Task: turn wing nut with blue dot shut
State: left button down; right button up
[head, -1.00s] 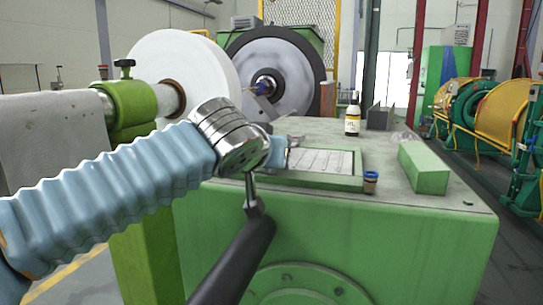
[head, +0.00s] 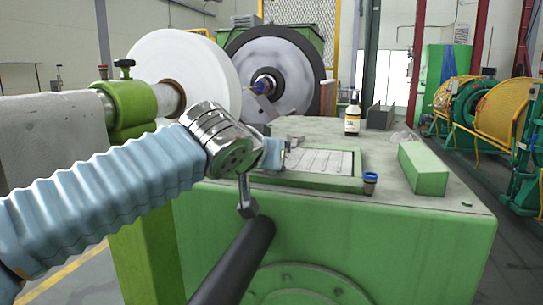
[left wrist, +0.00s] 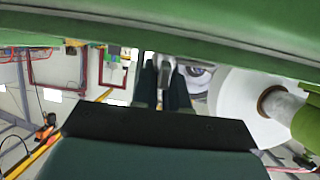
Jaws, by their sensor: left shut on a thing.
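My left gripper (left wrist: 163,84) shows in the left wrist view with its two dark fingers close together. It is shut on a light grey piece (left wrist: 163,71), seen only in part between the fingers. I cannot tell whether this piece is the wing nut, and I see no blue dot on it. A small blue part (head: 265,84) shows at the hub of the dark wheel (head: 290,62), too small to identify. My right gripper is out of view.
A green machine bench (head: 440,212) stands in front. On it are a framed sheet (head: 320,162), a bottle (head: 352,115), a small cup (head: 371,183) and a green block (head: 424,168). A white reel (head: 200,62) stands at the back left, beside a green post.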

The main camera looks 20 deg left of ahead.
pick_arm(q)
jog(key=m+h+p, duration=0.1)
jog(key=m+h, duration=0.1)
jog(key=shift+r+h+p, duration=0.25)
jog(key=shift+h+p, duration=0.05)
jog(key=shift+p, duration=0.1)
jog(key=shift+f+m+g+h, duration=0.15)
jog(key=shift+m+g+h, duration=0.35)
jog(key=shift+m+h, duration=0.4)
jog(key=m+h, duration=0.1)
jog(key=m+g+h+b, duration=0.1)
jog(key=m+g+h, duration=0.1)
jog(key=shift+f+m+b, duration=0.25)
jog(key=shift+m+b, duration=0.05)
jog(key=shift+b, duration=0.05)
jog(key=shift+d+r+m+g+h, duration=0.1)
jog(key=shift+m+g+h, duration=0.6)
jog(key=shift+g+h, duration=0.1)
jog(key=shift+s+m+g+h, duration=0.1)
jog(key=shift+m+g+h, duration=0.6)
jog(key=shift+m+g, duration=0.45)
jog(key=shift+d+g, duration=0.1)
jog(key=shift+g, duration=0.15)
jog(key=c, duration=1.2)
grip_release()
jog(key=shift+c, duration=0.2)
jog(key=shift+s+r, duration=0.1)
